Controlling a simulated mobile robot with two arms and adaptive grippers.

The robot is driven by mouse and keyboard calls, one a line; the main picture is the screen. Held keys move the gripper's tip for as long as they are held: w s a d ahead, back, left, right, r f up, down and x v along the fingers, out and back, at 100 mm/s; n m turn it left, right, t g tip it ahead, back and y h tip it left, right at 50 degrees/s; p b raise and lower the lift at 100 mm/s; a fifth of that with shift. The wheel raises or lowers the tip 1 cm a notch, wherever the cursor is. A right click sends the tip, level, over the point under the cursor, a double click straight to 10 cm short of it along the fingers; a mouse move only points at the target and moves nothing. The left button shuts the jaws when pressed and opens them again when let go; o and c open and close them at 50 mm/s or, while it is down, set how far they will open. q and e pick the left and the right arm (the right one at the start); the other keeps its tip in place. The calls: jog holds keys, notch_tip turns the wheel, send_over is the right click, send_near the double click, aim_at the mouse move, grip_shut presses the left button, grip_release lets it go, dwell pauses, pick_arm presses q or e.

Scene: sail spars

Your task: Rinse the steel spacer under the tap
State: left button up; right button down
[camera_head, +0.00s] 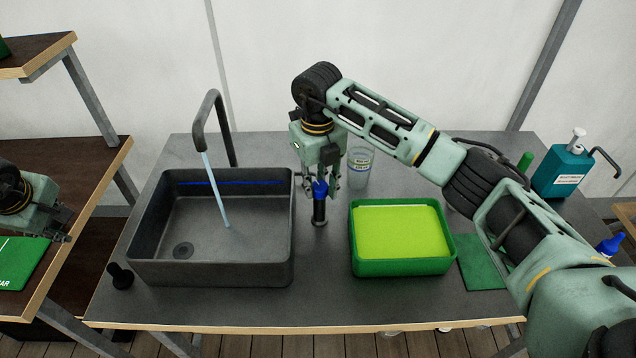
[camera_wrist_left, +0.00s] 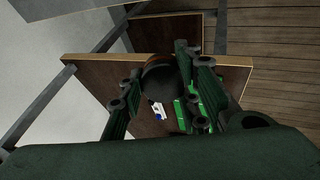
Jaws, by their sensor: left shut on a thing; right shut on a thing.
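Water runs from the tap (camera_head: 208,110) in a thin stream (camera_head: 213,190) into the dark grey basin (camera_head: 280,250). My right gripper (camera_head: 321,182) is shut on the blue top of a short black post (camera_head: 319,210) beside the basin's right wall. My left gripper (camera_head: 62,225) is at the far left, over the wooden shelf and well away from the stream. In the left wrist view, its fingers (camera_wrist_left: 155,95) are around a dark round thing (camera_wrist_left: 160,75). This may be the steel spacer, but I cannot tell for sure.
A green tray with a lime pad (camera_head: 402,268) stands right of the post. A clear cup (camera_head: 360,165) is behind it. A teal pump bottle (camera_head: 562,172) stands at the back right. A black knob (camera_head: 121,276) sits by the basin's front left corner. The wooden shelf (camera_head: 95,170) borders the left.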

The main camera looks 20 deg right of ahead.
aim_at(315, 185)
pick_arm(q)
jog(key=shift+f+b, duration=0.55)
jog(key=shift+f, duration=0.05)
pick_arm(e)
jog(key=shift+a+m, duration=0.15)
jog(key=shift+m, duration=1.05)
pick_arm(q)
jog(key=shift+f+b, duration=0.45)
pick_arm(e)
jog(key=shift+w+m, duration=0.15)
jog(key=shift+m, duration=1.25)
jog(key=c, duration=1.8)
grip_release()
pick_arm(q)
jog(key=shift+a, duration=0.2)
pick_arm(e)
jog(key=o, duration=0.3)
jog(key=shift+a, duration=0.1)
pick_arm(q)
jog(key=shift+d, duration=0.15)
pick_arm(e)
jog(key=shift+r, duration=0.55)
notch_tip(315, 185, up, 11)
